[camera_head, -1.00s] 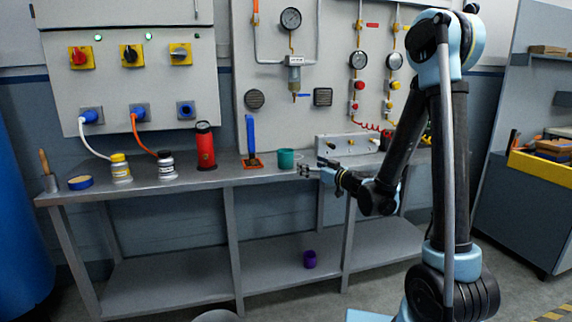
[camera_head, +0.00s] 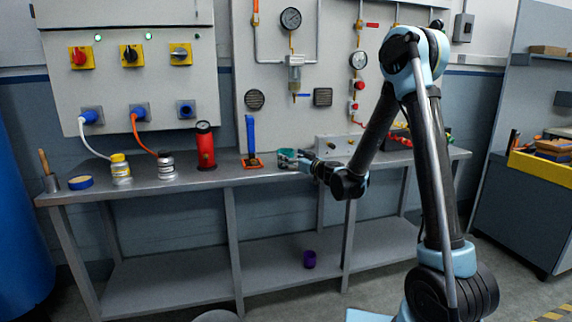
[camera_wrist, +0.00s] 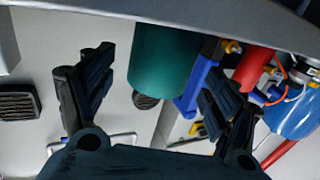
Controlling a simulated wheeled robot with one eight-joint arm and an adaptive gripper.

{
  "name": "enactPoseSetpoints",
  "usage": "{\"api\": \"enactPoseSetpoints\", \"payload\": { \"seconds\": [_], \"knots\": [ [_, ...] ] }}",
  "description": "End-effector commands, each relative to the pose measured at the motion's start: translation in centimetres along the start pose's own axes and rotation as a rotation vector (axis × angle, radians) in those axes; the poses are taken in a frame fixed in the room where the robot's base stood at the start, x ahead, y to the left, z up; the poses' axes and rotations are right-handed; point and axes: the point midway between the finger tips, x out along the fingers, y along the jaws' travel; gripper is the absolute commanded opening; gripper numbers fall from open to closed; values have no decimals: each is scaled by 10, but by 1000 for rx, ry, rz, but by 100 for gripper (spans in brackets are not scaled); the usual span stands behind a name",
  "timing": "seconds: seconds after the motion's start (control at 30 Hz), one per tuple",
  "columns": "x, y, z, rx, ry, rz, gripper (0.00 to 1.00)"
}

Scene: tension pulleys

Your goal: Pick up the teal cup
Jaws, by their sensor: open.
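The teal cup (camera_head: 285,154) stands on the metal bench top, partly covered by my gripper in the head view. My gripper (camera_head: 295,161) reaches it from the right, at cup height. In the wrist view, which is turned upside down, the teal cup (camera_wrist: 165,58) shows between and beyond the two dark fingers of my gripper (camera_wrist: 160,80). The fingers are spread wide, with a visible gap on each side of the cup. Nothing is held.
A blue-handled tool on an orange base (camera_head: 251,140) stands close left of the cup. Further left are a red cylinder (camera_head: 205,147), two small bottles and blue tape (camera_head: 80,183). A pale valve block (camera_head: 335,145) stands behind right. A purple cup (camera_head: 309,259) sits on the lower shelf.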

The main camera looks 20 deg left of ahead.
Motion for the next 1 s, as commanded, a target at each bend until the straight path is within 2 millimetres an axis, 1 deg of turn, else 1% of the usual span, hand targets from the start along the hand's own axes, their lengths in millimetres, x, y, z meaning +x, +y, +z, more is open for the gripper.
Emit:
{"api": "enactPoseSetpoints", "payload": {
  "seconds": [0.2,0.3,0.53,0.57,0.6,0.67,0.7,0.77,1.0],
  "knots": [
    [30,0,0,0,0,-2,81],
    [40,0,1,0,0,-1,81],
    [43,0,0,0,0,0,81],
    [43,0,0,0,0,0,79],
    [43,0,0,0,0,0,70],
    [43,0,0,0,0,0,56],
    [43,0,0,0,0,0,47],
    [43,0,0,0,0,0,34],
    [43,0,0,0,0,-1,34]
  ]
}}
